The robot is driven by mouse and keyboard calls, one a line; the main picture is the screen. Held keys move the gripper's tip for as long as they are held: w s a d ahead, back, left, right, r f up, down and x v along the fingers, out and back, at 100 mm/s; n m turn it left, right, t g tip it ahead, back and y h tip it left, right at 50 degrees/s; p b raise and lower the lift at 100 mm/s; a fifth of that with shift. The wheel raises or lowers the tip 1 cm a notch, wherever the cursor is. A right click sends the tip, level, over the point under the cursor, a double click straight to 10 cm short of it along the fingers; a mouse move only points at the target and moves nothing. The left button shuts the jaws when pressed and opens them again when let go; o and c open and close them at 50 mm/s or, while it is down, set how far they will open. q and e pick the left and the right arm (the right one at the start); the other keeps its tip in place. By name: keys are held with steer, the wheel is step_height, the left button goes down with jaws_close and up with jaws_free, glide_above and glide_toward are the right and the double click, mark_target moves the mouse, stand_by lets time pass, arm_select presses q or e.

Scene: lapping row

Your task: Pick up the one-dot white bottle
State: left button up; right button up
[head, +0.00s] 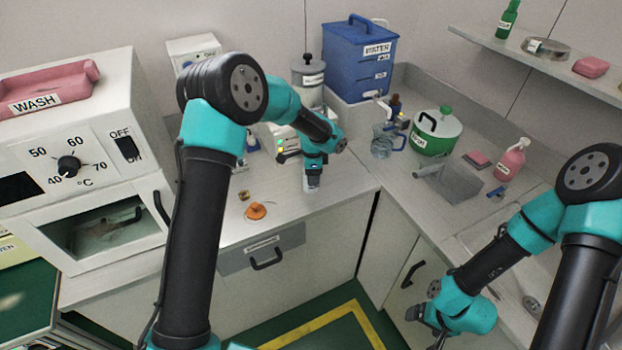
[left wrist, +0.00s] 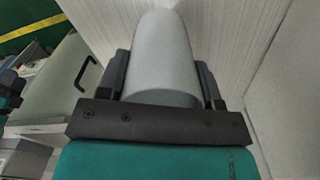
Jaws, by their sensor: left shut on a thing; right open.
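A pale grey-white bottle (left wrist: 162,55) fills the middle of the left wrist view, between the two dark fingers of my left gripper (left wrist: 163,78). No dots show on the side facing that camera. In the head view my left gripper (head: 312,173) points down over the counter, and a small part of the white bottle (head: 312,183) shows below it. I cannot tell whether the bottle touches the counter. My right gripper (head: 428,318) is open and empty at the lower right, in front of the cabinets.
An orange item (head: 256,211) and a small brass piece (head: 244,195) lie on the counter (head: 330,205) left of my left gripper.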

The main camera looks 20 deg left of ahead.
arm_select(q)
steer(key=shift+c, duration=1.3)
steer(key=shift+r, duration=0.5)
steer(key=s+d+r, duration=0.2)
steer(key=s, duration=0.5)
steer(key=s+d+r, duration=0.2)
steer(key=s, duration=0.6)
steer(key=shift+s+d, duration=0.15)
steer(key=shift+s, duration=0.05)
